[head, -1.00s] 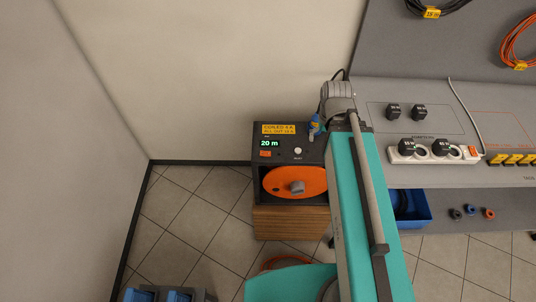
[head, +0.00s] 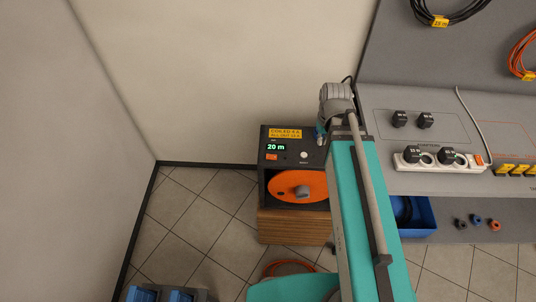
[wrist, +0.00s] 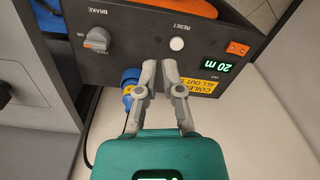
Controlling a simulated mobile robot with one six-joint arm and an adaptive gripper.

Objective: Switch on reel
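The reel unit (head: 263,175) is a dark box with an orange drum (head: 285,190), standing on a wooden base. Its panel has a lit green "20 m" display (head: 276,148) and a small orange switch (head: 271,157). In the wrist view the panel is upside down, with the orange switch (wrist: 238,48) at upper right, a white RESET button (wrist: 177,43) and a grey BRAKE knob (wrist: 97,40) beside "ON". My gripper (wrist: 160,64) is in front of the panel below RESET, its empty fingertips close together. Contact with the panel cannot be told. The arm hides much of the gripper in the head view.
A blue plug (wrist: 129,82) with a cable sits left of my fingers. A grey bench with a white power strip (head: 440,160) stands to the right, a blue bin (head: 424,215) below it. Tiled floor (head: 210,215) is open left of the reel.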

